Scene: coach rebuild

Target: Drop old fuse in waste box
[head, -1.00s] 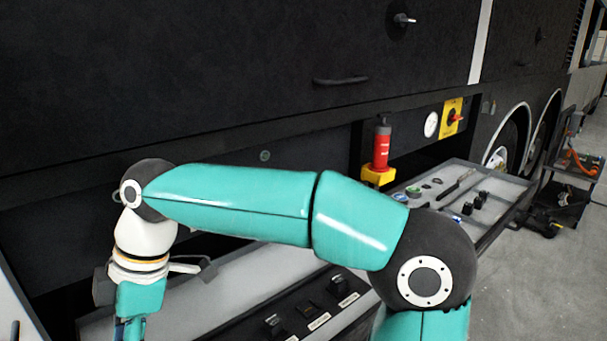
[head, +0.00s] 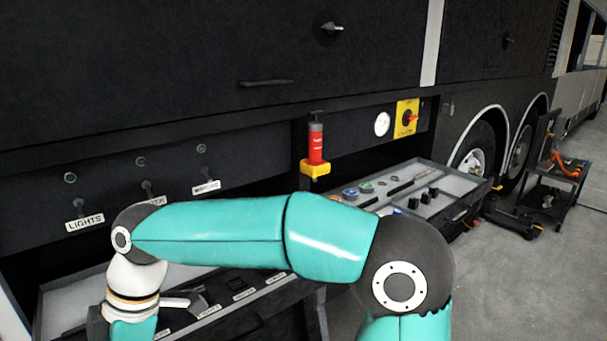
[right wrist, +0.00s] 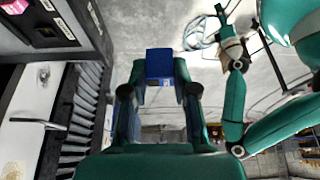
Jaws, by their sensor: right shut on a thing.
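In the right wrist view my right gripper (right wrist: 160,88) is shut on a blue block-shaped fuse (right wrist: 160,64), held between its fingertips with grey floor beyond it. In the head view my right arm reaches across to the lower left, and its gripper is cut off by the bottom edge. Another teal arm of mine stands at the right of the right wrist view. Its gripper end (right wrist: 223,14) is small, and its jaws cannot be made out. I cannot pick out the waste box in either view.
Labelled switches line the black coach panel, with a LIGHTS label (head: 85,222). A red cylinder (head: 315,145) sits in a yellow holder. A grey tray (head: 455,181) holds small parts. A dark cart (head: 550,185) stands at the right, with bare floor in front.

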